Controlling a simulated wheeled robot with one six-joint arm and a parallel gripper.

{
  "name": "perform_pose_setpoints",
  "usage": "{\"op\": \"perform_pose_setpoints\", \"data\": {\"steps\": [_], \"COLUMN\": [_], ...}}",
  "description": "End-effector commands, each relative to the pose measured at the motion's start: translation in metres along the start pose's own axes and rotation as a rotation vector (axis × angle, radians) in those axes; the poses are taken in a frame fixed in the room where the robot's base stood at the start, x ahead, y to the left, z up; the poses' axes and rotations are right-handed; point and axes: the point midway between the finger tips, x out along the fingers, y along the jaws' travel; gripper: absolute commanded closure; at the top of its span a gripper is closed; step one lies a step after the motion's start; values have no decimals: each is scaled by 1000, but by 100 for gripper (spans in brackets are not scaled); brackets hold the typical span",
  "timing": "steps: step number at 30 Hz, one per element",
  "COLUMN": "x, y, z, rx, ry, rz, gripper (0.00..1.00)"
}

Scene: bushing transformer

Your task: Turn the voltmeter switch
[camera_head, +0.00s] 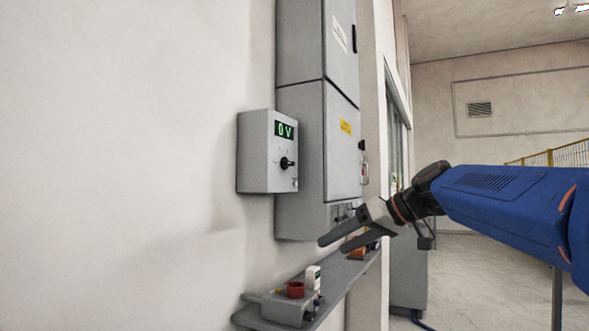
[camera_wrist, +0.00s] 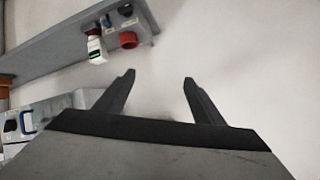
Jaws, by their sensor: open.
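The voltmeter is a grey box (camera_head: 266,155) on the wall at centre left in the head view, with a green "0 V" display (camera_head: 285,129). Its black switch knob (camera_head: 287,163) is on the front face below the display. My gripper (camera_head: 331,245) is below and to the right of the voltmeter, above the shelf, and touches nothing that I can see. In the wrist view my gripper (camera_wrist: 158,77) shows two spread fingers with nothing between them. The voltmeter does not show in the wrist view.
Tall grey cabinets (camera_head: 305,110) stand beside the voltmeter. Below, a narrow grey shelf (camera_head: 345,276) carries a small box, a red round part (camera_head: 296,289) and a white bottle (camera_head: 313,277). The bottle (camera_wrist: 97,48) also shows in the wrist view. The wall left of the voltmeter is bare.

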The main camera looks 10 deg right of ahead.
Motion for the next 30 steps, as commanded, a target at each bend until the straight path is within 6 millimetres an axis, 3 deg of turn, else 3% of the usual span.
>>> {"op": "perform_pose_setpoints", "data": {"steps": [1, 6, 12, 16, 21, 30], "x": [-2, -19, -48, -62, -68, -38], "y": [8, 24, 41, 49, 51, 39], "z": [-29, -118, -199, -228, -241, -256], "rx": [-29, -158, -311, -378, -413, -414], "ry": [43, 205, 389, 466, 505, 504], "rz": [-26, -115, -185, -206, -217, -220], "gripper": [38, 38, 38, 38, 38, 38]}}
